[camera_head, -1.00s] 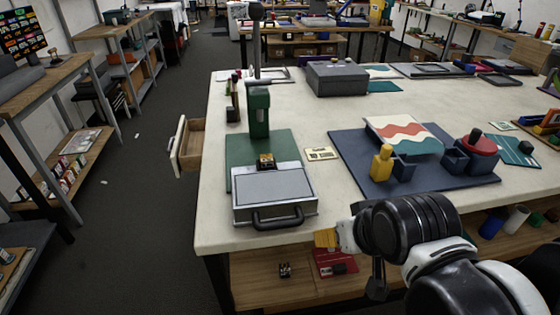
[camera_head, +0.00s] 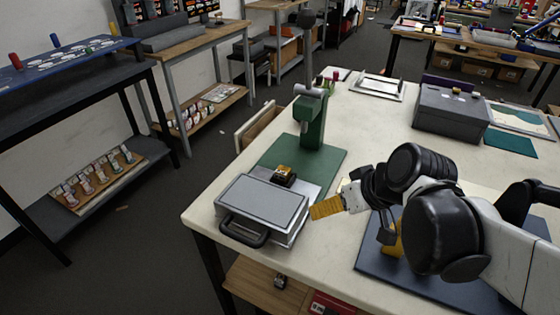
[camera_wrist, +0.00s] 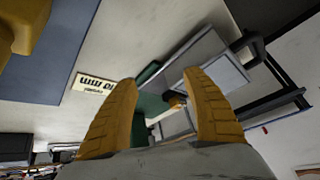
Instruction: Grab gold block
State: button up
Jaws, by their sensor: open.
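A small gold block (camera_head: 284,171) with a dark base sits on the press, behind the grey flat plate (camera_head: 266,203) and in front of the green press column (camera_head: 313,120). In the wrist view, a small gold-brown piece (camera_wrist: 177,101) shows between my fingers, partly hidden by the right one. My gripper (camera_head: 320,208) has yellow fingers and is just right of the grey plate, apart from the gold block. In the wrist view my gripper (camera_wrist: 160,77) is open, with nothing between its fingertips.
A black handle (camera_head: 243,231) sticks out at the plate's front. A yellow object (camera_wrist: 28,28) stands on the dark blue mat (camera_wrist: 40,75), mostly behind my arm in the head view. A grey box (camera_head: 450,115) stands further back. An open drawer (camera_head: 258,128) juts out left.

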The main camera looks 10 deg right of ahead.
jog(key=w+r+n+y+p, duration=0.2)
jog(key=w+n+y+p, duration=0.15)
jog(key=w, duration=0.35)
jog(key=n+y+p, duration=0.3)
jog(key=n+y, duration=0.1)
send_near(284, 170)
jog(key=a+f, duration=0.1)
jog(key=w+a+f+b, duration=0.1)
jog(key=shift+w+a+f+n, duration=0.1)
jog(key=shift+a+n, duration=0.25)
jog(key=shift+t+h, duration=0.25)
jog(key=shift+t, duration=0.05)
jog(key=b+x, duration=0.1)
jog(key=x, duration=0.2)
jog(key=b+x, duration=0.1)
jog(key=x, duration=0.2)
jog(key=shift+a+r, duration=0.1)
jog(key=shift+r, duration=0.15)
grip_shut()
